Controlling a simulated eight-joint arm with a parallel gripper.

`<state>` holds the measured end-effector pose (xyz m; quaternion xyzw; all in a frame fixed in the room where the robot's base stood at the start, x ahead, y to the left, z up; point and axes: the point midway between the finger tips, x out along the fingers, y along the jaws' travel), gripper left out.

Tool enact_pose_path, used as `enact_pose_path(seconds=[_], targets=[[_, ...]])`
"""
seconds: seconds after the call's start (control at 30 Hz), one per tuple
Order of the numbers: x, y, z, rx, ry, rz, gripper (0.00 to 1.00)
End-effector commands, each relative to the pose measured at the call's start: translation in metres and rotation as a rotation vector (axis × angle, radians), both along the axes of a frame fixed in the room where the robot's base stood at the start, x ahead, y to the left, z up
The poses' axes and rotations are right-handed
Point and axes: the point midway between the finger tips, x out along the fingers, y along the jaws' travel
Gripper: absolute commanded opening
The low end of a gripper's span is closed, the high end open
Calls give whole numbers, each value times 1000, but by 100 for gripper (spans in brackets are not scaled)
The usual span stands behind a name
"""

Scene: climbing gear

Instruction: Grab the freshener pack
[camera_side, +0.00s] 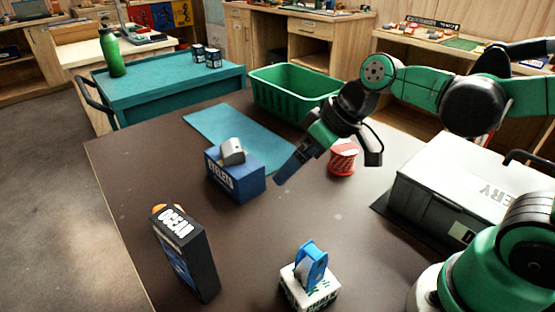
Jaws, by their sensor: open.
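My gripper (328,168) is open, above the middle of the brown table, with its fingers spread wide and pointing down. A red spool-like item (342,158) shows between the fingers in the picture; I cannot tell how far below or behind them it is. No label clearly reads as freshener. A tall black box with white lettering (186,255) stands upright at the front left, with something orange at its top. A blue box (234,180) bears a grey item (232,151) on top. A white box with green print (309,290) bears a blue item (311,264).
A green basket (292,86) stands at the back, beside a teal mat (238,131). A large white case (465,185) fills the right side. A teal cart (165,88) with a green bottle (111,52) stands beyond the table.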

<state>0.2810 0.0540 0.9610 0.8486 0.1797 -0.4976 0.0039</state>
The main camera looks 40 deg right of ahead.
Motion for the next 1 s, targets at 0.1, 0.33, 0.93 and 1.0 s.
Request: enact_pose_path(seconds=[0.1, 0.33, 0.93, 1.0], targets=[[17, 35, -2, 123, 14, 221, 100], [38, 95, -6, 407, -106, 675, 100], [30, 141, -21, 877, -697, 1232, 100], [28, 149, -21, 880, -700, 1237, 100]])
